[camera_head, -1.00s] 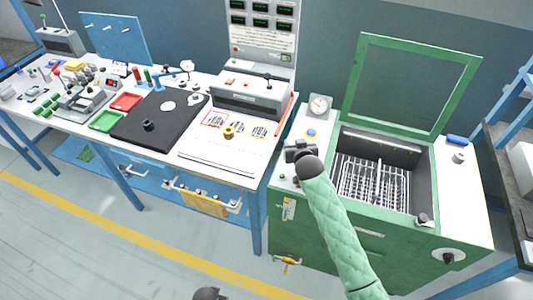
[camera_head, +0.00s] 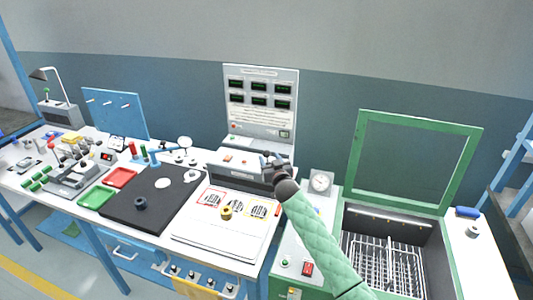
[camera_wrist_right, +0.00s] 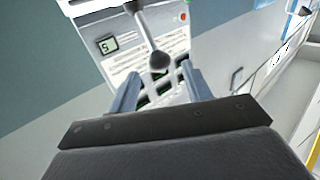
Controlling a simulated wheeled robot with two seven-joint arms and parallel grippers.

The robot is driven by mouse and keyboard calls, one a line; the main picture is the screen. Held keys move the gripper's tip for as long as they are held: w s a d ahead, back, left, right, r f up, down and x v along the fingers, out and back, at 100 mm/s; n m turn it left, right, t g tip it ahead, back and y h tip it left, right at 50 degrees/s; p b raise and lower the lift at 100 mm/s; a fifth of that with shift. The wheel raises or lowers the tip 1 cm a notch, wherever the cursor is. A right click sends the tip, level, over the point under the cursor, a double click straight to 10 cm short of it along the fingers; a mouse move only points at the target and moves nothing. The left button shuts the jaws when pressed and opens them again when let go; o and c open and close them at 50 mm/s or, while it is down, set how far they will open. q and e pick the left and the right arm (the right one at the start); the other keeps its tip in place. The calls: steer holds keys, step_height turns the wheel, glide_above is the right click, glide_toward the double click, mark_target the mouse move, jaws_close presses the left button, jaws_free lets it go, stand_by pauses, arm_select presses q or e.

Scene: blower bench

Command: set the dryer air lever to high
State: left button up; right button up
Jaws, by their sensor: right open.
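The lever shows in the right wrist view as a grey rod with a dark ball knob (camera_wrist_right: 158,62). It rises from a grey box (camera_head: 232,174) at the back of the bench. My right gripper (camera_head: 268,160) is at the right part of this box in the head view and covers most of the lever there. In the right wrist view my right gripper (camera_wrist_right: 160,88) is open, its two fingers apart, with the knob between or just beyond their tips. I cannot tell whether they touch it. My left gripper is out of view.
A display board (camera_head: 261,110) stands behind the box. A white mat (camera_head: 215,238) with coloured cards and a brass part lies in front. A dial gauge (camera_head: 320,183) and a green cabinet with an open lid (camera_head: 362,160) stand to the right.

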mark_target(268, 155)
steer(key=p+x, duration=0.1)
steer(key=x, duration=0.2)
steer(key=shift+w+a+r, duration=0.1)
steer(key=shift+w, duration=0.2)
steer(key=shift+w+a, duration=0.15)
steer(key=shift+w, duration=0.4)
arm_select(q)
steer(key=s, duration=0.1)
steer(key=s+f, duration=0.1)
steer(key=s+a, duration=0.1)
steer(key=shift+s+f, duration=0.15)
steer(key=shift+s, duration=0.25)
arm_select(e)
steer(key=shift+c, duration=0.2)
jaws_close()
